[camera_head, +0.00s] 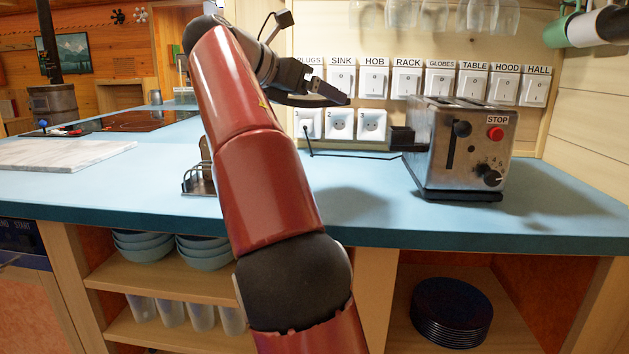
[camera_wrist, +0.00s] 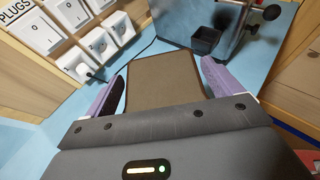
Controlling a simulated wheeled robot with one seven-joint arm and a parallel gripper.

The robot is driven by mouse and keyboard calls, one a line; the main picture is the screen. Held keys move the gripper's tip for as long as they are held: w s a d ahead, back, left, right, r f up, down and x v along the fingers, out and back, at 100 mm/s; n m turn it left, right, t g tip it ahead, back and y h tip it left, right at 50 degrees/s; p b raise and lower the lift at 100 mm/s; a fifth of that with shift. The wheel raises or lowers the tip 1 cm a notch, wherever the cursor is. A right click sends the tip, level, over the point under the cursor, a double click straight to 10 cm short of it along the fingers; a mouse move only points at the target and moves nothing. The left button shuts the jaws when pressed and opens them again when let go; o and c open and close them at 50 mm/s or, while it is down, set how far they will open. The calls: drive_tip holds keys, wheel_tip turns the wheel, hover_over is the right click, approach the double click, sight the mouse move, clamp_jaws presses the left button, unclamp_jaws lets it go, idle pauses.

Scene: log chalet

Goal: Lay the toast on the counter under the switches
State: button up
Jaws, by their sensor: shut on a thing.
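The toast is a flat brown slab with a darker edge (camera_wrist: 158,84). It sits between the two purple-padded fingers of my gripper in the wrist view (camera_wrist: 164,77), shut on it. In the head view my gripper (camera_head: 325,88) is raised above the blue counter (camera_head: 350,205), in front of the wall switches. The toast is hard to make out there. The labelled switches (camera_head: 408,82) run in a row along the wall, with numbered sockets (camera_head: 341,124) below them. The counter under them is partly hidden by my arm.
A metal toaster (camera_head: 460,150) stands on the counter at the right, its black cord running to the left socket. A toast rack (camera_head: 198,180) stands left of my arm. A marble board (camera_head: 60,153) lies far left. Mugs (camera_head: 590,26) and glasses hang above.

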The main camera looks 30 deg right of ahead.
wheel_tip(320, 180, down, 18)
drive_tip(key=b, duration=0.4)
drive_tip(key=shift+r+b, duration=0.15)
drive_tip(key=shift+b, duration=0.25)
drive_tip(key=o, duration=0.4)
drive_tip(key=shift+a+r, duration=0.1)
drive_tip(key=shift+a, duration=0.05)
drive_tip(key=p+v, duration=0.1)
drive_tip(key=v, duration=1)
drive_tip(key=shift+s+a+p, duration=0.1)
drive_tip(key=shift+a+p, duration=0.25)
